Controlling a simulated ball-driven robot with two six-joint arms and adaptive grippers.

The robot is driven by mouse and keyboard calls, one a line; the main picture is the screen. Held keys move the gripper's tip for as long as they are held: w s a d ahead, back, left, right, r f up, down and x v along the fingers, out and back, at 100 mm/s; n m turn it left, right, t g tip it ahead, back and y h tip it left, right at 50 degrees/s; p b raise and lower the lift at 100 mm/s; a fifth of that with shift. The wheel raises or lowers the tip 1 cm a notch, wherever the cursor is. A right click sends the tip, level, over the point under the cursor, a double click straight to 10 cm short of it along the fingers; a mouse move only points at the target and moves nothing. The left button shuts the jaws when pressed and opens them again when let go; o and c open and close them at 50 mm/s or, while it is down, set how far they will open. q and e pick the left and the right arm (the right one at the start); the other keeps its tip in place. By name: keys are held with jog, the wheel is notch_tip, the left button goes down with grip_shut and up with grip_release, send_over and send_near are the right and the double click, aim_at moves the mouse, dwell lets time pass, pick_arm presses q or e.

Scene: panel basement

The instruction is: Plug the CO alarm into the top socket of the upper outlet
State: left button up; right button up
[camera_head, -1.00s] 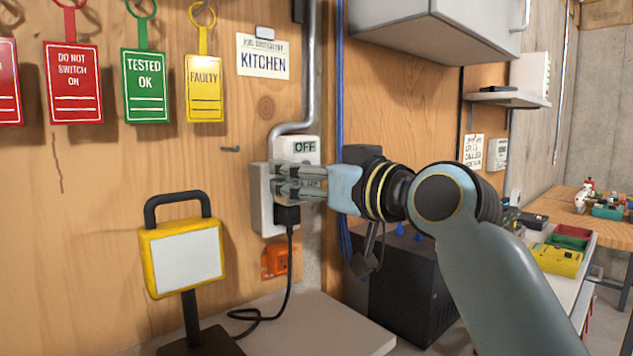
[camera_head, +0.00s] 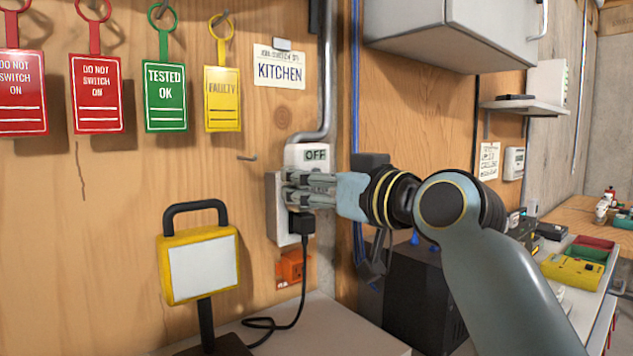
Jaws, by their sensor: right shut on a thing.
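The CO alarm (camera_head: 296,157) is a white box with a small display that reads OFF. It stands in front of the upper part of the white upper outlet (camera_head: 275,221) on the wooden panel. My right gripper (camera_head: 292,188) reaches in from the right and is shut on the alarm, its fingers crossing the alarm's lower part. The fingers hide the top socket and the alarm's back, so I cannot tell whether its pins are in. A black plug (camera_head: 301,223) with a cable sits at the outlet's lower socket. My left gripper is not in view.
An orange outlet (camera_head: 291,268) is below. A yellow work lamp (camera_head: 199,266) stands at the front left. Tags hang at the upper left, beside a KITCHEN sign (camera_head: 279,69). A metal conduit (camera_head: 327,85) runs down behind the alarm. A grey cabinet (camera_head: 430,38) hangs at the upper right.

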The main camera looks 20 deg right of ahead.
jog(key=shift+w+a, duration=0.1)
jog(key=shift+w, duration=0.15)
dwell(0.8)
jog(key=shift+w+p, duration=0.15)
jog(key=shift+p, duration=0.25)
dwell(1.2)
jog(key=o, duration=1.4)
